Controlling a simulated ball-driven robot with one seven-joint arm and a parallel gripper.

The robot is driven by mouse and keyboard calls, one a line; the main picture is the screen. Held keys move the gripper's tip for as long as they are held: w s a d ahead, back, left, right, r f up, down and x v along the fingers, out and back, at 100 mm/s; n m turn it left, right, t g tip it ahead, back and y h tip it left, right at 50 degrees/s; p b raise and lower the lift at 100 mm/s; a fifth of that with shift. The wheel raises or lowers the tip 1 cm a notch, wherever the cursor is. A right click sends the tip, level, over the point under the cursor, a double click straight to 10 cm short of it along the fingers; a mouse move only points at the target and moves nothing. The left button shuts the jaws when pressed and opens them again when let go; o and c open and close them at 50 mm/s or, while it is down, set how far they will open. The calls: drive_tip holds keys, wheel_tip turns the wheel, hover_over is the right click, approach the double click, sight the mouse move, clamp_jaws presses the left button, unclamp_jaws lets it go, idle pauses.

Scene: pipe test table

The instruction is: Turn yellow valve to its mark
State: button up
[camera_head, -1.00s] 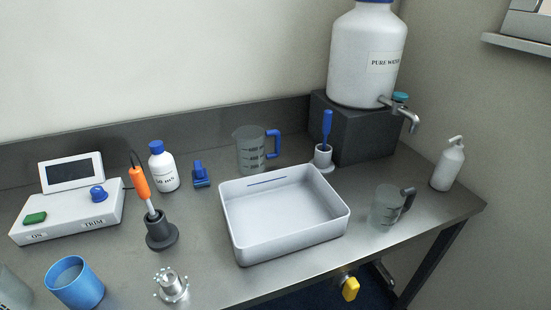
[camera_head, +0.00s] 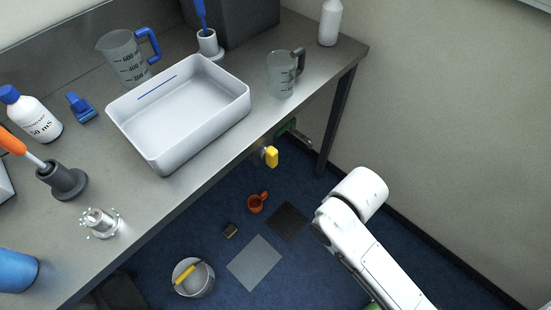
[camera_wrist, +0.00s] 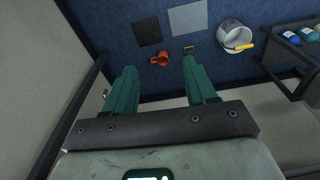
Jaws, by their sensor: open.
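The yellow valve (camera_head: 271,157) shows in the head view below the front edge of the table, beside a metal fitting. It is small there, and I cannot make out its mark. My gripper (camera_wrist: 160,66) shows in the wrist view with its two teal fingers wide apart and nothing between them but floor and a distant orange cup. I cannot make out the valve in the wrist view.
The table (camera_head: 175,205) carries a white tray (camera_head: 165,165), a clear jug (camera_head: 282,78) and bottles. A table leg (camera_head: 335,125) stands right of the valve. On the floor are an orange cup (camera_head: 256,203), a bucket (camera_head: 193,280) and flat mats. The wall closes the right side.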

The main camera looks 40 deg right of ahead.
drive_tip(key=shift+c, duration=0.3)
drive_tip(key=n+t+p, duration=0.1)
drive_tip(key=t+p, duration=0.2)
drive_tip(key=t, duration=1.4)
approach(276, 157)
drive_tip(key=shift+y, duration=0.4)
drive_tip(key=w+p, duration=0.1)
drive_tip(key=w, duration=0.8)
drive_tip(key=shift+w, duration=0.35)
drive_tip(key=shift+c, duration=0.3)
clamp_jaws()
